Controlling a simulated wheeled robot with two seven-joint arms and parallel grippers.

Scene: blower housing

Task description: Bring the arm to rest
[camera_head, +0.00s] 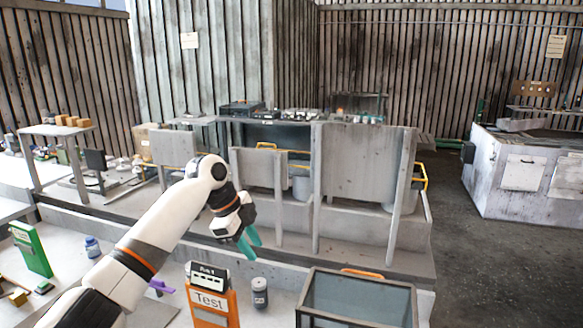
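My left arm (165,225) reaches in from the lower left, white with black and orange bands. It is stretched out over the workbench, with its wrist bent down. My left gripper (250,243) has teal fingers that point down and to the right. They look apart, with nothing between them, and hang in the air above the bench. My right arm and gripper are not in view.
Below the gripper stand an orange Test device (211,308) and a small dark jar (260,292). A glass-topped grey box (358,300) is at the lower right. A green device (31,250) and blue bottle (92,246) are at left. Grey partitions (360,170) rise behind.

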